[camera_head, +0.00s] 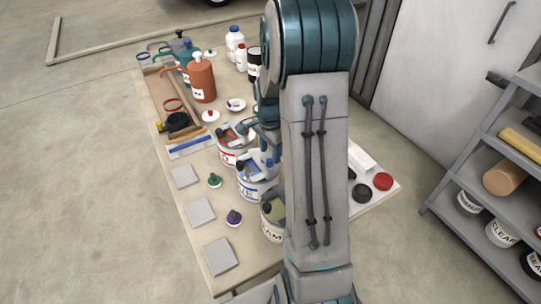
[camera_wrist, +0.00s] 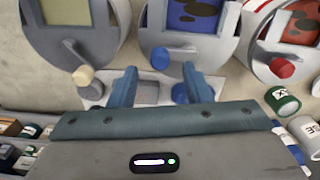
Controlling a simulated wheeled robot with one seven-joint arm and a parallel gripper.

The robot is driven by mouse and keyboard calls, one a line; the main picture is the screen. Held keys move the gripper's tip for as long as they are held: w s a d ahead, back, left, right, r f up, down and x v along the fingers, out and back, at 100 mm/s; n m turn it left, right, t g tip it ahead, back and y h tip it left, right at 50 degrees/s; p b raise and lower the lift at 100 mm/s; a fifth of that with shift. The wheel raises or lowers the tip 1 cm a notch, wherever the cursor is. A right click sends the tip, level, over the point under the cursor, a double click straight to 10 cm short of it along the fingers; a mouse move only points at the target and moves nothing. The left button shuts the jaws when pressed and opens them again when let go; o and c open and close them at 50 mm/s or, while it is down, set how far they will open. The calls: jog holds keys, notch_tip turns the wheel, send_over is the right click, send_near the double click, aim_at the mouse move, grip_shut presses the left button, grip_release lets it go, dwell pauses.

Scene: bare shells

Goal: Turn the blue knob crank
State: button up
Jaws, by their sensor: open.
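In the wrist view the blue knob (camera_wrist: 160,58) sits at the end of a grey crank arm (camera_wrist: 180,49) on the front of the middle grey drum, whose window shows blue (camera_wrist: 194,12). My gripper (camera_wrist: 159,70) is open, with one blue-grey finger to each side of the knob and slightly short of it. Neither finger appears to touch the knob. In the head view the blue-labelled can (camera_head: 250,188) stands in the middle of a row of three. My arm covers its right side, and my gripper is mostly hidden there.
The head view shows a crowded table with bottles (camera_head: 201,80) and grey pads (camera_head: 221,256). A shelf (camera_head: 470,178) stands at right.

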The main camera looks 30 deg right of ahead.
aim_at(270, 160)
jog(key=shift+f, duration=1.75)
grip_shut()
